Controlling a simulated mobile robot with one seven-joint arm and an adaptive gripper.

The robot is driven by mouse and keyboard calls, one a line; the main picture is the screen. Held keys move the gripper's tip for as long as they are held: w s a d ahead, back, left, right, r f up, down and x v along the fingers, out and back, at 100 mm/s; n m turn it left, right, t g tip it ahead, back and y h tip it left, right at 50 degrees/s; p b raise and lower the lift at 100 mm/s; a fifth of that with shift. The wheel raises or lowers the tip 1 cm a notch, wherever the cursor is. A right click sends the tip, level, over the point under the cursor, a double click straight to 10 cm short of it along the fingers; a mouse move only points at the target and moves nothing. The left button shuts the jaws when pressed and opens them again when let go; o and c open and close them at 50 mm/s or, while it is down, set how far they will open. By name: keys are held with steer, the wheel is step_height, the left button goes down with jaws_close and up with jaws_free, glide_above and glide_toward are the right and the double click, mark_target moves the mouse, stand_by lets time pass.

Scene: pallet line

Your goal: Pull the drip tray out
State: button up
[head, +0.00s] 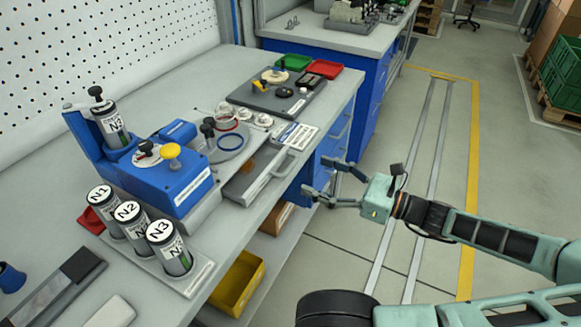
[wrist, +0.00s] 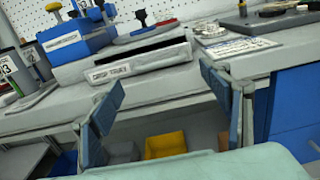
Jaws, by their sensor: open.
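The grey drip tray (head: 268,178) sits at the front edge of the bench, beside the blue machine (head: 172,182). In the wrist view the tray (wrist: 145,65) shows a pale front with a printed label and a dark slot-like opening above it. My gripper (head: 320,178) is open and empty, out over the aisle to the right of the tray in the head view. In the wrist view its two blue-padded fingers (wrist: 163,85) are spread below and in front of the tray, apart from it.
Canisters N1, N2 and N3 (head: 168,248) stand at the bench's front left. A yellow bin (head: 238,283) is on the shelf below. Blue drawers (head: 325,160) are under the bench. The aisle floor (head: 345,235) is clear.

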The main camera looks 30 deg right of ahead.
mark_target(291, 164)
steer(key=x, duration=0.8)
steer(key=shift+b, duration=0.4)
steer(key=c, duration=1.4)
steer(key=p+v, duration=0.5)
steer(key=v, duration=0.2)
steer(key=shift+s+d+f, duration=0.1)
steer(key=o, duration=1.4)
